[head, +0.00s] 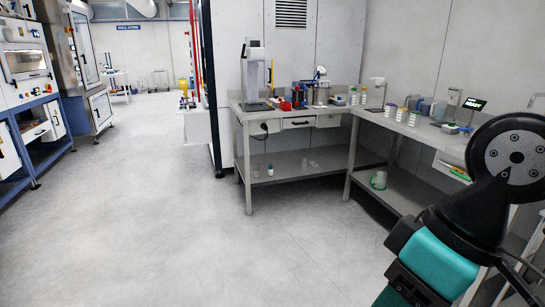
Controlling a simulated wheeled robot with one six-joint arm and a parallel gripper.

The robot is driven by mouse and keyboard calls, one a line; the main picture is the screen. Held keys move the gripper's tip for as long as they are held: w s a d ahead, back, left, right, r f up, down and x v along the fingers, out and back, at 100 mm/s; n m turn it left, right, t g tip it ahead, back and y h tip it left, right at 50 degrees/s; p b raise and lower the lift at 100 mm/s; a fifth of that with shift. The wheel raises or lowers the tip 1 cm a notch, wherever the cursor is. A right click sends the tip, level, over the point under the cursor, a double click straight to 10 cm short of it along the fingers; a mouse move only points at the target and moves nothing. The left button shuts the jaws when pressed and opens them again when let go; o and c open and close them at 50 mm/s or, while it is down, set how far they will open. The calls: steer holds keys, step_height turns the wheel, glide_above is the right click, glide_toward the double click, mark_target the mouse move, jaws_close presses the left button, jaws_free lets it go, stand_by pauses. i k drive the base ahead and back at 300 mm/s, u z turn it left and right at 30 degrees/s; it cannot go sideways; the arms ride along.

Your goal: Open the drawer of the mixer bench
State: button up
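The grey bench (240,114) with a tall white mixer-like machine (254,75) on it stands at the middle right of the head view, some distance ahead. A drawer (297,124) with a dark handle sits under its top and looks shut. My gripper is not in view; only part of my teal and black arm shows at the lower right, well apart from the bench.
A second grey bench joins on the right, with cups, bottles and a small screen (474,104); my arm hides part of it. Under its top, orange and green items (455,172) show. Blue-framed machines (28,100) stand left. The floor (180,220) between is clear.

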mark_target(308, 120)
steer(key=z, duration=0.15)
steer(key=i, duration=4.25)
steer(key=u, duration=0.05)
